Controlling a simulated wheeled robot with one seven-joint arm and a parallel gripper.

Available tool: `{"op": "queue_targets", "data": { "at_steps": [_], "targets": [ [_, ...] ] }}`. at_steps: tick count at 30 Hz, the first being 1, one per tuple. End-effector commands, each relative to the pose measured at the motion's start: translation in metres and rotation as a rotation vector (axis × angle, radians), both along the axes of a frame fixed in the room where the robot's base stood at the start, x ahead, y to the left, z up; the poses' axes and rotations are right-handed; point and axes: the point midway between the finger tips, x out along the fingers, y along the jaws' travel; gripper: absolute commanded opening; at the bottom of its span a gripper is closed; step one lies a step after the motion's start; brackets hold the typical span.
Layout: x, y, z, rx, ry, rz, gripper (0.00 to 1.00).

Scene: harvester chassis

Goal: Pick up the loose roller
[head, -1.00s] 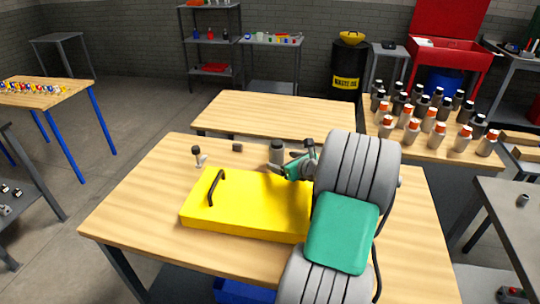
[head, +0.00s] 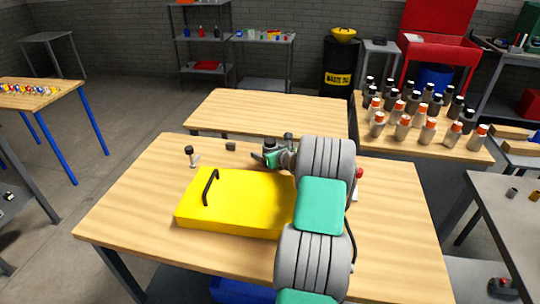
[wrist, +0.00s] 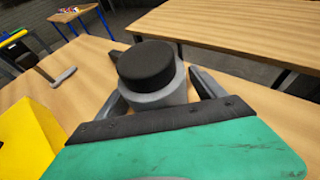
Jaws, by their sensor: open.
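The loose roller, a short grey cylinder with a black top, stands upright on the wooden workbench (head: 130,205). In the wrist view the roller (wrist: 150,75) is between the two dark fingers of my gripper (wrist: 157,85), close in front of the green palm. The fingers are spread on either side of it; I cannot tell whether either touches it. In the head view my gripper (head: 266,157) is low at the back of the bench, behind the yellow box, and largely covers the roller (head: 270,144).
A yellow box (head: 230,215) with a black handle lies just in front. A black-topped part (head: 190,156) and a small dark block (head: 230,146) are to the left. Something red-topped (head: 359,172) shows behind my arm. A bare table (head: 270,110) is beyond.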

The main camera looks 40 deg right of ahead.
Motion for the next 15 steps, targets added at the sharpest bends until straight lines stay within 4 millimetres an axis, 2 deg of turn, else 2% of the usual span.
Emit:
{"op": "queue_targets", "data": {
  "at_steps": [2, 15],
  "targets": [
    [-0.0003, 0.0002, -0.0003, 0.000, 0.000, 0.000, 0.78],
    [-0.0005, 0.0005, -0.0004, 0.001, 0.001, 0.001, 0.42]
  ]
}}
